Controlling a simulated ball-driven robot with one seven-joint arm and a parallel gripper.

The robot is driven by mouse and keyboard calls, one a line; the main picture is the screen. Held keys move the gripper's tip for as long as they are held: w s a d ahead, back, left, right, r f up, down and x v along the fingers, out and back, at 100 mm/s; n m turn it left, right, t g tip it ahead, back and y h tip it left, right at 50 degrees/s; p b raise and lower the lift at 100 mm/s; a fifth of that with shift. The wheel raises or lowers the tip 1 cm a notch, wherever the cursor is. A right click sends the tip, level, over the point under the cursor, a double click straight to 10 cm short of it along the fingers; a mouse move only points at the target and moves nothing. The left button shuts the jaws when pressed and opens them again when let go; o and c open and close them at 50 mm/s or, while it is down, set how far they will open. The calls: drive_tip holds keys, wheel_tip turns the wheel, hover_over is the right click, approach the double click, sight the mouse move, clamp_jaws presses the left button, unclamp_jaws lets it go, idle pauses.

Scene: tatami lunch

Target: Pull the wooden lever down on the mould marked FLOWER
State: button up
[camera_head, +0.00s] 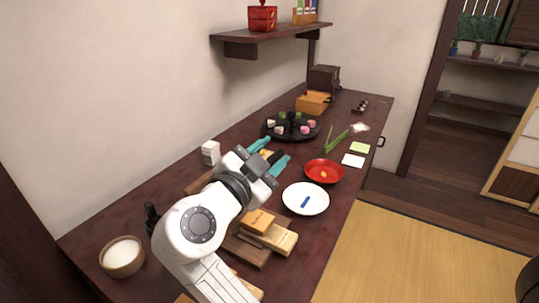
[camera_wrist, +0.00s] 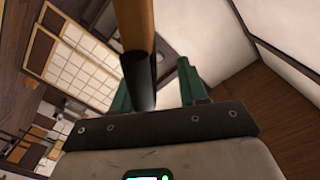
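My gripper (camera_head: 269,156) reaches over the dark table, its two teal fingers apart. In the wrist view my gripper (camera_wrist: 157,88) also shows its fingers spread. A wooden rod with a black end, seemingly a lever (camera_wrist: 137,28), comes in from the top of that view. Its black end overlaps the left finger and lies partly in the gap; I cannot tell whether they touch. Wooden moulds (camera_head: 280,238) lie on a brown board beside my arm, partly hidden by it. No FLOWER mark can be read, and the lever's mould is not clearly visible.
A white plate (camera_head: 305,187) with a small blue item and a red plate (camera_head: 337,175) are right of my gripper. A black round tray (camera_head: 270,131) of sweets stands beyond. A small white box (camera_head: 211,152) and a bowl of white powder (camera_head: 122,243) are left.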

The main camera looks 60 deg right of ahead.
drive_tip(key=a, duration=1)
drive_tip(key=shift+s+a, duration=0.2)
drive_tip(key=shift+a, duration=0.2)
